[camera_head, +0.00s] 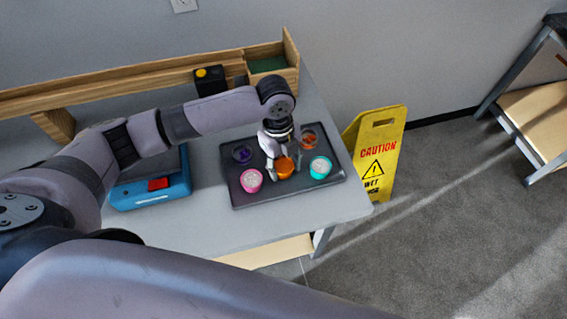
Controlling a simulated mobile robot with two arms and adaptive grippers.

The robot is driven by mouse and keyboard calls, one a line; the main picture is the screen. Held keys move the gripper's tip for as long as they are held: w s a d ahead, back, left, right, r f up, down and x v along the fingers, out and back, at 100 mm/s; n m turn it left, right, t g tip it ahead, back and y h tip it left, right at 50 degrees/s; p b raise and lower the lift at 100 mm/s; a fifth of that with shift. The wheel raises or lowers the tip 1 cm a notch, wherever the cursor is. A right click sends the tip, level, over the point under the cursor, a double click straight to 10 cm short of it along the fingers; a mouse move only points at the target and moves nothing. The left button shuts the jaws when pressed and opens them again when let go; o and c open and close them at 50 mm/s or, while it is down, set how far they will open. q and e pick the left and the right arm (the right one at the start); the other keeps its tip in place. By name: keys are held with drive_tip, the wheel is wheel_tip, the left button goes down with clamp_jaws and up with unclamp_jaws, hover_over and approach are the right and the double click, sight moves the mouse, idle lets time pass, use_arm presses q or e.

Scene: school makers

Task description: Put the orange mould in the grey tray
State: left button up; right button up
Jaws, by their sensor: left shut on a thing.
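The orange mould (285,167) is at the front middle of the dark grey tray (234,195). My left gripper (284,172) comes down over it from above and is shut on it, with a finger at each side. The mould appears to be at the tray's surface; whether it touches the tray I cannot tell. A pink mould (251,180) is to its left and a teal mould (320,167) to its right, both in the tray. My right gripper is out of view.
A purple item (242,154) and a clear dish with orange bits (308,138) are at the tray's back. A blue device (151,192) stands left on the grey table (220,226). A wooden shelf (130,83) runs behind. A yellow caution sign (378,150) stands on the floor at right.

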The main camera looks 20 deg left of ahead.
sight(280, 162)
use_arm(q)
drive_tip(key=shift+f, duration=0.2)
drive_tip(key=o, duration=0.9)
drive_tip(key=shift+c, duration=0.2)
drive_tip(key=o, duration=0.4)
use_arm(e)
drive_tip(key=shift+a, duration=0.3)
use_arm(q)
drive_tip(key=shift+r, duration=0.15)
wheel_tip(280, 162, up, 12)
drive_tip(key=a+b, duration=0.1)
drive_tip(key=shift+w, duration=0.4)
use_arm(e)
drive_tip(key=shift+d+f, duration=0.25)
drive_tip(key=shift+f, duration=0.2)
